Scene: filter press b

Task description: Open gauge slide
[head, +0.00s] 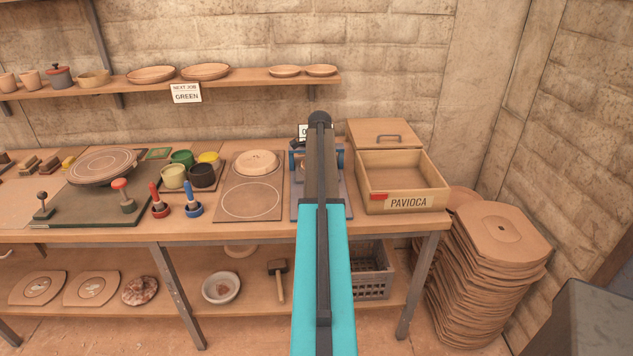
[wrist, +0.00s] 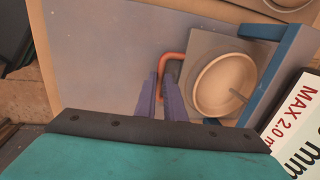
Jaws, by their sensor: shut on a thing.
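In the wrist view my gripper (wrist: 165,88), with two purple fingers, is shut on an orange-red U-shaped handle (wrist: 172,57). The handle joins the left edge of a beige square slide plate (wrist: 205,43). A round cream dish-like piece (wrist: 222,86) sits on the plate, beside the blue gauge frame (wrist: 281,72). The grey gauge base (wrist: 105,55) lies bare to the left of the handle. In the head view my arm covers most of the gauge; its blue frame (head: 340,158) shows at the sides. My gripper is hidden there.
A wooden box labelled PAVIOCA (head: 405,203) stands close right of the gauge. A board with a pale disc (head: 257,162) lies to its left. A white sign reading MAX 2.0 mm (wrist: 293,115) stands close by. Paint pots (head: 203,175) stand farther left.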

